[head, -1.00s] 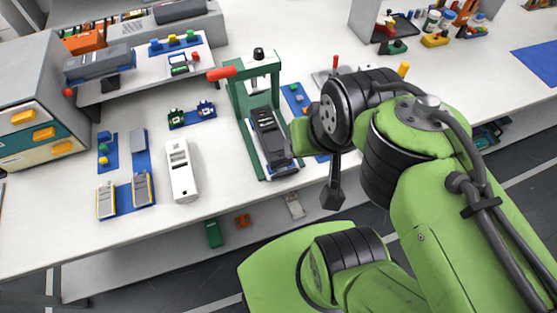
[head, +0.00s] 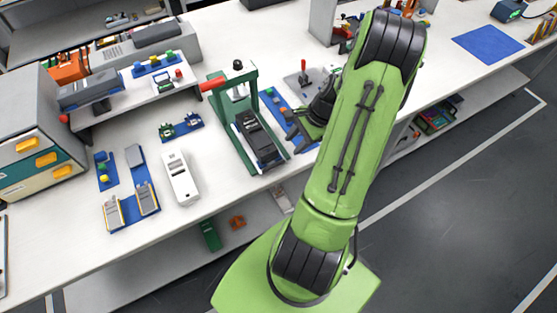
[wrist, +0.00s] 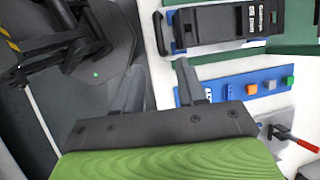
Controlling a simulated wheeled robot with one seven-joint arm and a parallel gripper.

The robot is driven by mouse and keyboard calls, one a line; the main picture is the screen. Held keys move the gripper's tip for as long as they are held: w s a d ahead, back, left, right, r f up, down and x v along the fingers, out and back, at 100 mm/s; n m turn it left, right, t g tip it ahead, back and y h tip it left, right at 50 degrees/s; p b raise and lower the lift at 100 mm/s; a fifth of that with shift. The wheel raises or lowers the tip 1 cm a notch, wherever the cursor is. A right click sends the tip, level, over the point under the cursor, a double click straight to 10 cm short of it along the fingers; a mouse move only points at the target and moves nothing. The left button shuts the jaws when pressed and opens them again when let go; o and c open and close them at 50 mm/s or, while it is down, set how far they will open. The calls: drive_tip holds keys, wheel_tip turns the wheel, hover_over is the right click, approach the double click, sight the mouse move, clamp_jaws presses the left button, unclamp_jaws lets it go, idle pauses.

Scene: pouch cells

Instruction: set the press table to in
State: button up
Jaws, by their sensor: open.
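The press is a green frame (head: 213,88) with a red handle (head: 216,84) at its upper left, standing on the bench. Its table (head: 258,138), a black and grey sliding carriage, lies on the green base and reaches toward the bench's front edge. In the wrist view the press table (wrist: 225,22) shows at the top, with a dark bar at its left end. My gripper (head: 292,128) is just right of the press table's front end. In the wrist view my gripper (wrist: 158,80) is open and empty, its fingers apart and below the table's end. Contact is not visible.
A blue strip with small coloured blocks (wrist: 235,86) lies beside the press. A white device (head: 180,178) and a blue holder (head: 133,212) stand left of it. A red-handled clamp (head: 303,70) is behind my gripper. The bench front is mostly clear.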

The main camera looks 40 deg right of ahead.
sight(278, 163)
drive_tip(key=b+x, duration=0.1)
drive_tip(key=x, duration=0.9)
drive_tip(key=shift+w+a+f, duration=0.1)
drive_tip(key=shift+f, duration=0.05)
clamp_jaws()
